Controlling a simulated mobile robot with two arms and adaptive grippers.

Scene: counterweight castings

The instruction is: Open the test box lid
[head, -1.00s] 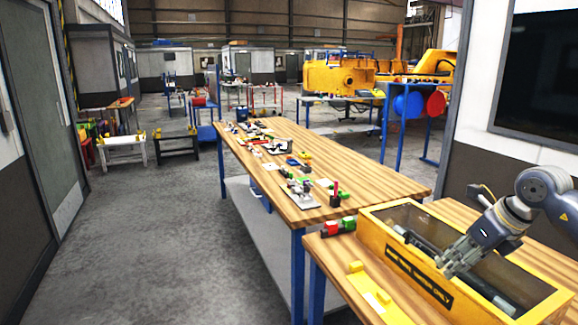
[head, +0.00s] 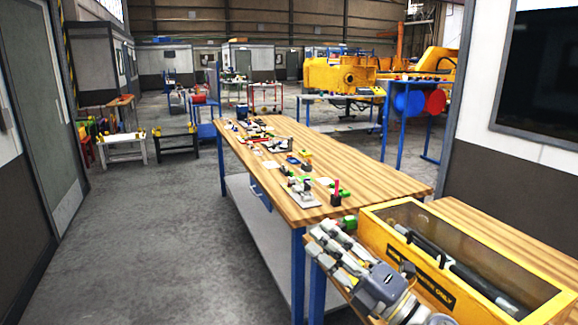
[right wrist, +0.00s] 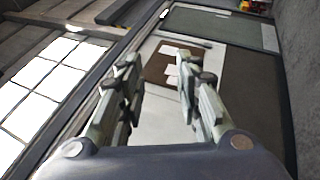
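The test box (head: 535,262) is a long yellow box on the wooden table at the lower right of the head view. Its front carries a dark label with yellow letters. A see-through brownish top within a yellow frame seems to cover it; I cannot tell for sure whether the lid is shut. A dark rod (head: 450,262) shows inside. My right gripper (head: 328,242) is in front of the box's left end, fingers pointing up and left, apart from the lid. In the right wrist view its fingers (right wrist: 157,85) are spread with nothing between them. My left gripper is out of view.
A long wooden table (head: 290,185) with several small parts stands behind the box's table. A grey door (head: 45,110) is at the left. The grey floor between is clear.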

